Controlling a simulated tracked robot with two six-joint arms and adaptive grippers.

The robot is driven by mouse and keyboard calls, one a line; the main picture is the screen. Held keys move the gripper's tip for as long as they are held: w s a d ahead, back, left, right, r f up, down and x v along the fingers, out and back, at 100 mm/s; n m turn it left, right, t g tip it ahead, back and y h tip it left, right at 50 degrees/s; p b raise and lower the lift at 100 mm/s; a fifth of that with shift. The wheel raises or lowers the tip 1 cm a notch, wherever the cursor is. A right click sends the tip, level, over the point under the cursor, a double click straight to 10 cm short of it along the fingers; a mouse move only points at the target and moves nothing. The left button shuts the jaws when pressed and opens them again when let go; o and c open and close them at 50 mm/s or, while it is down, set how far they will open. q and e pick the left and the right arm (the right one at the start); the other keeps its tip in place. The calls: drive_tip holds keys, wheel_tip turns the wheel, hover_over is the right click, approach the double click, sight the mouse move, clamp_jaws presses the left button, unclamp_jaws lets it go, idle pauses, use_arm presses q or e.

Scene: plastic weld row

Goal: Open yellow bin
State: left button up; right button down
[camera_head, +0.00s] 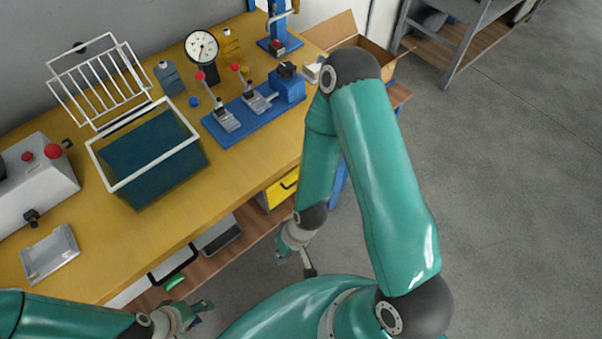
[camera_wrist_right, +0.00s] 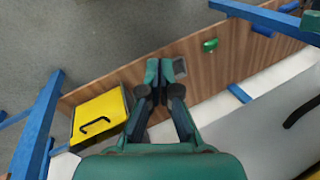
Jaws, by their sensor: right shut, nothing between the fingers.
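The yellow bin (camera_head: 283,189) sits under the front edge of the workbench, partly hidden by the tabletop and my right arm. In the right wrist view the yellow bin (camera_wrist_right: 100,112) shows its yellow face with a black bar handle, to the left of my fingers. It looks closed. My right gripper (camera_head: 308,268) is below and in front of the bin, apart from it. In the wrist view the right gripper (camera_wrist_right: 158,70) has its fingertips together and holds nothing. My left gripper (camera_head: 203,310) is at the bottom left, empty, its fingers apart.
The yellow workbench (camera_head: 235,190) carries a blue basin (camera_head: 150,155), a blue clamp fixture (camera_head: 250,112) and a dial gauge (camera_head: 202,47). A wooden lower shelf (camera_wrist_right: 215,55) holds a small green object (camera_wrist_right: 210,45). Blue table legs (camera_wrist_right: 38,125) flank the bin.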

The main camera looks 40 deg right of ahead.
drive_tip(key=shift+f, duration=0.1)
drive_tip(key=n+t+h+b, duration=0.3)
drive_tip(key=t+b, duration=0.7)
drive_tip(key=b, duration=2.7)
approach(296, 172)
drive_tip(key=b+x, duration=0.2)
drive_tip(key=x, duration=0.2)
drive_tip(key=shift+w+a+f+b, duration=0.15)
drive_tip(key=shift+w+f+b, duration=0.1)
drive_tip(key=shift+b, duration=0.1)
drive_tip(key=shift+w+f, duration=0.2)
drive_tip(key=shift+w, duration=0.2)
